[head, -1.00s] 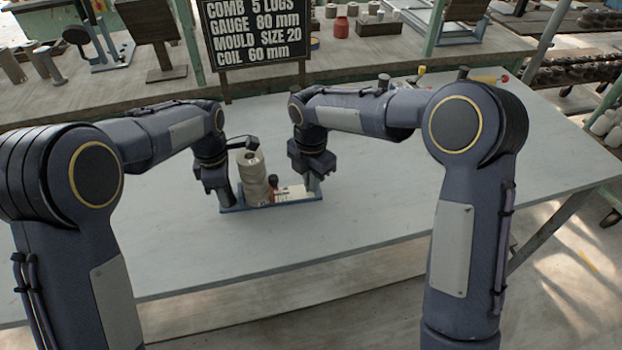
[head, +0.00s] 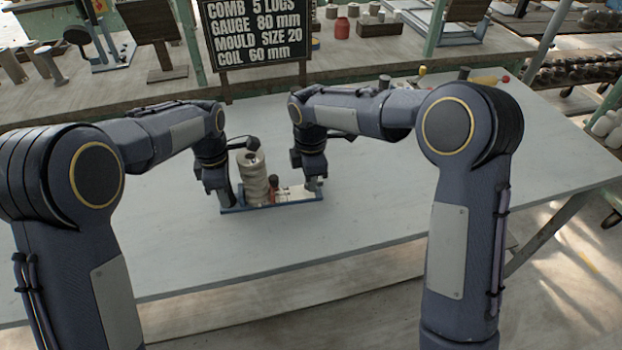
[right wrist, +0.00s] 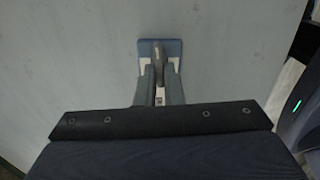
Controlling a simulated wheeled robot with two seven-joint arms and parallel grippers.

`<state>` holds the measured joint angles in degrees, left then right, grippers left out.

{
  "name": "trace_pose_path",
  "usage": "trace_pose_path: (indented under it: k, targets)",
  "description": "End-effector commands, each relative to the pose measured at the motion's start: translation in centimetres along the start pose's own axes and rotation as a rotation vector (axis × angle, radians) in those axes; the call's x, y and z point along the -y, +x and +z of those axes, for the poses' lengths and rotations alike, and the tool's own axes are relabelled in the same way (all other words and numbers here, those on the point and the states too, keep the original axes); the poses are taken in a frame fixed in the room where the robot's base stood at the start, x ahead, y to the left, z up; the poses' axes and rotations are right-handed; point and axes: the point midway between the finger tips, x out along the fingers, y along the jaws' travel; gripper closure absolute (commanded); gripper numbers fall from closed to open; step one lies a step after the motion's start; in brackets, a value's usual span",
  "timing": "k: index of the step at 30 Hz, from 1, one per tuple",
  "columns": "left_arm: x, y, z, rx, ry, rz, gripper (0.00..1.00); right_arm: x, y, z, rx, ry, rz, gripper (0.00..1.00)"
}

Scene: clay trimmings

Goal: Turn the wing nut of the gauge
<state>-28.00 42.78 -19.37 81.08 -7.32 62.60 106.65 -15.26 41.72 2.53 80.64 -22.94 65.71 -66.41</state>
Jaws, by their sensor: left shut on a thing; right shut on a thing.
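The gauge is a blue base (head: 270,206) lying on the table, with a ribbed beige column (head: 253,178) upright near its left end. A small dark red knob (head: 273,183) and a white plate (head: 292,195) sit to the column's right. My left gripper (head: 227,200) points down and is shut at the base's left end; what it grips is hidden. My right gripper (head: 312,190) points down at the base's right end. In the right wrist view its fingers (right wrist: 160,85) are shut on a narrow grey piece, apparently the wing nut (right wrist: 158,64), above the blue base end.
The gauge stands on a wide grey table (head: 400,220) with clear room in front and to the right. A black sign (head: 257,40) with white lettering stands behind. Tools with yellow and red handles (head: 485,79) lie at the back right edge.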

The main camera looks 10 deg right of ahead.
Motion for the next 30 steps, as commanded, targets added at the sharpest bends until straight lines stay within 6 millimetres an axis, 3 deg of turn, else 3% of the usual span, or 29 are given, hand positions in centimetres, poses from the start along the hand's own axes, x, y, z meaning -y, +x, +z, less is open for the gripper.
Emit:
trace_pose_path:
  k: [30]
  targets:
    - [0.00,-0.07,0.03,0.000,0.001,0.000,1.00,-0.74,-0.10,0.33,-0.002,0.966,0.002,1.00]
